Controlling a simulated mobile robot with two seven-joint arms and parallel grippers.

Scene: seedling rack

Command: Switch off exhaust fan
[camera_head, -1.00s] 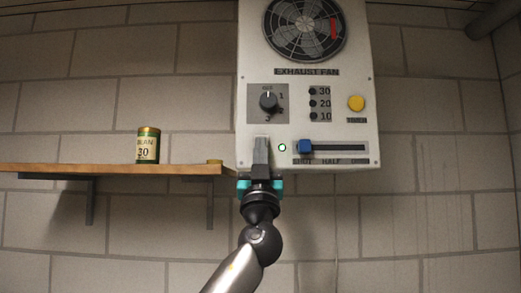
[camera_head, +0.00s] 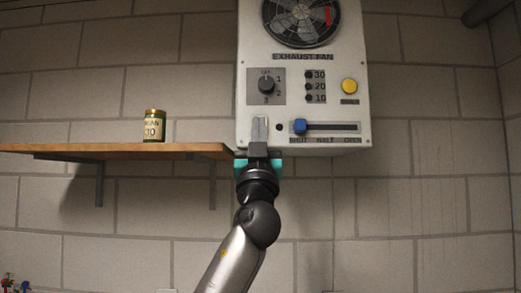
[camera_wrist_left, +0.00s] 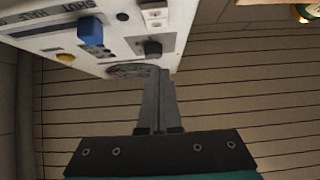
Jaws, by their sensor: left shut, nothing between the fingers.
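The white exhaust fan box (camera_head: 350,60) hangs on the wall, with the round fan grille (camera_head: 302,15) at its top. A dark dial (camera_head: 266,86) has its light pointer mark upward, toward the label above it. The indicator lamp (camera_head: 279,127) beside the gripper is dark. Contact cannot be told. My right gripper is not in view.
A blue slider (camera_head: 300,126) sits at SHUT, right of the lamp. A yellow button (camera_head: 349,87) is above right. A wooden shelf (camera_head: 110,151) carrying a green can (camera_head: 154,127) is at the left, close to the gripper. Wall below is clear.

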